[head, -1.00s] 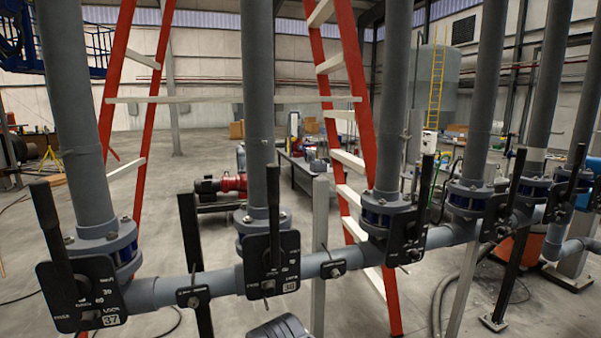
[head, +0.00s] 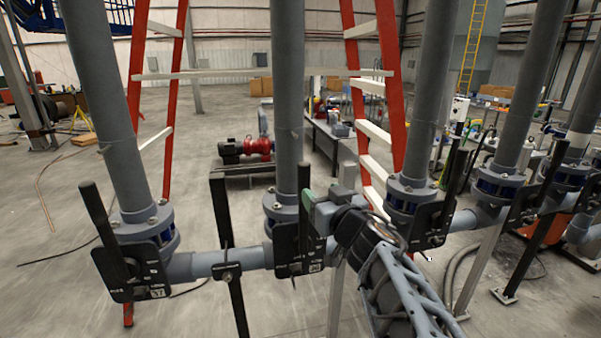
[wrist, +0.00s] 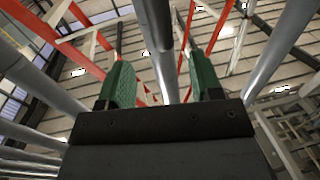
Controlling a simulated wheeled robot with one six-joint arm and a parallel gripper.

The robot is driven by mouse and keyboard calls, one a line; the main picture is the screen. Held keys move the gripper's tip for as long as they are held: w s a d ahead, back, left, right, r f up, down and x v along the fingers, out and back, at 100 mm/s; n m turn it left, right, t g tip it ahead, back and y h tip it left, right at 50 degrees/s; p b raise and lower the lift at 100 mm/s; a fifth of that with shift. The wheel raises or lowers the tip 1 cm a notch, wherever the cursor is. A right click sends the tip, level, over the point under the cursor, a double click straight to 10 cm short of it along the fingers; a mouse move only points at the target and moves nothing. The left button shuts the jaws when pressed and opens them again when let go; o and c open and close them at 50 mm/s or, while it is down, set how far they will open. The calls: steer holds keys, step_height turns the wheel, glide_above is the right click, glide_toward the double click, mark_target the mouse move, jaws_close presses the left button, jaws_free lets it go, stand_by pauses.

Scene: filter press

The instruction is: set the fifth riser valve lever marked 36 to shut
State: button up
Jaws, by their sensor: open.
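A row of grey risers carries black valve plates with levers. The leftmost plate (head: 133,272) reads 37; its lever (head: 97,212) leans up and left. The second riser's plate (head: 296,258) has a tag too small to read surely, and its lever (head: 303,222) stands near upright, partly behind my arm. The third lever (head: 453,180) and fourth lever (head: 551,172) lean up and right. I cannot make out a 36 for certain. My gripper (head: 308,205) is in front of the second riser; its green pads (wrist: 162,85) are apart with nothing between them.
A horizontal grey pipe (head: 205,264) links the valves, with a small tagged bracket (head: 227,272) on it. A red ladder (head: 392,95) stands behind the risers. Open floor (head: 60,260) lies at left.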

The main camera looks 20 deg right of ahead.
mark_target(301, 174)
steer(key=w, duration=0.6)
steer(key=w+b, duration=0.1)
steer(key=w, duration=0.5)
steer(key=shift+d, duration=0.2)
jaws_close()
